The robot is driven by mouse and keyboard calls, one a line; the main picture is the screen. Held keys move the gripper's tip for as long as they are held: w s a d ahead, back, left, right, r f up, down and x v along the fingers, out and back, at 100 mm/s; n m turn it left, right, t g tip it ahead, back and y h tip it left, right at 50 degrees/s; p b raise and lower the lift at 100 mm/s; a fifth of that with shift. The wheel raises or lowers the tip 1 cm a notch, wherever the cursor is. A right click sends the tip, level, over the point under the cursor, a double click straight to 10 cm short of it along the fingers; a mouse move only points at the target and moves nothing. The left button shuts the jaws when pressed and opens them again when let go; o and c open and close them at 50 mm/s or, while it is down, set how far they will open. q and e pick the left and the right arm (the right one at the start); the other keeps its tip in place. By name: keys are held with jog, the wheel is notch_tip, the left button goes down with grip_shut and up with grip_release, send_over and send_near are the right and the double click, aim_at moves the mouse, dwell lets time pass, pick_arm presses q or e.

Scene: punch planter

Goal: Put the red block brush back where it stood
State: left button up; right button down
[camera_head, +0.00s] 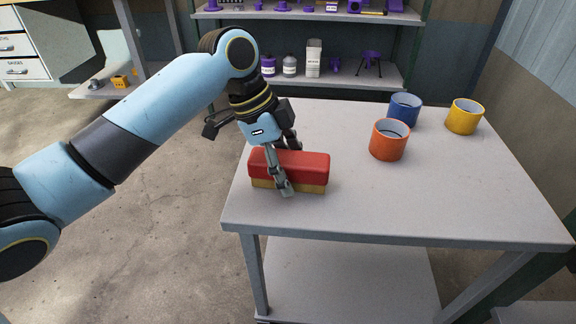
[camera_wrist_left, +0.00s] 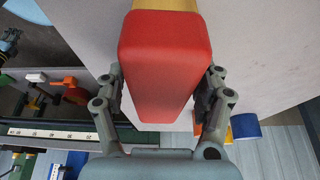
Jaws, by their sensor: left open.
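The red block brush (camera_head: 312,165) lies on the grey table (camera_head: 420,200) near its left front edge, red block up and tan base down. My left gripper (camera_head: 286,168) is over the brush, one finger in front of it and the other behind. In the left wrist view the brush (camera_wrist_left: 165,60) lies between the two open fingers of my left gripper (camera_wrist_left: 162,92). Narrow gaps seem to show beside the brush there. The brush's underside is hidden. My right gripper is not in view.
An orange cup (camera_head: 389,140), a blue cup (camera_head: 405,109) and a yellow cup (camera_head: 464,117) stand on the back right of the table. The table's front and right are bare. Shelves (camera_head: 330,77) with small purple items and bottles stand behind.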

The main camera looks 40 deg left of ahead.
pick_arm(q)
jog(key=shift+f+b, duration=0.15)
jog(key=shift+b, duration=0.15)
jog(key=p+v, duration=0.1)
jog(key=v, duration=0.2)
jog(key=shift+w, duration=0.15)
jog(key=v, duration=0.2)
jog(key=p+v, duration=0.1)
jog(key=v, duration=0.1)
jog(key=p+v, duration=0.1)
jog(key=v, duration=0.2)
jog(key=shift+w, duration=0.4)
jog(key=shift+s+a+r+p, duration=0.15)
jog(key=shift+a+r+p, duration=0.2)
jog(key=shift+r, duration=0.25)
jog(key=shift+d, duration=0.1)
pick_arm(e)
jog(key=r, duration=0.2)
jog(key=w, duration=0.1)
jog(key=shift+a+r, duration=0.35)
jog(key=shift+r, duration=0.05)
pick_arm(q)
jog(key=shift+s+f, duration=0.1)
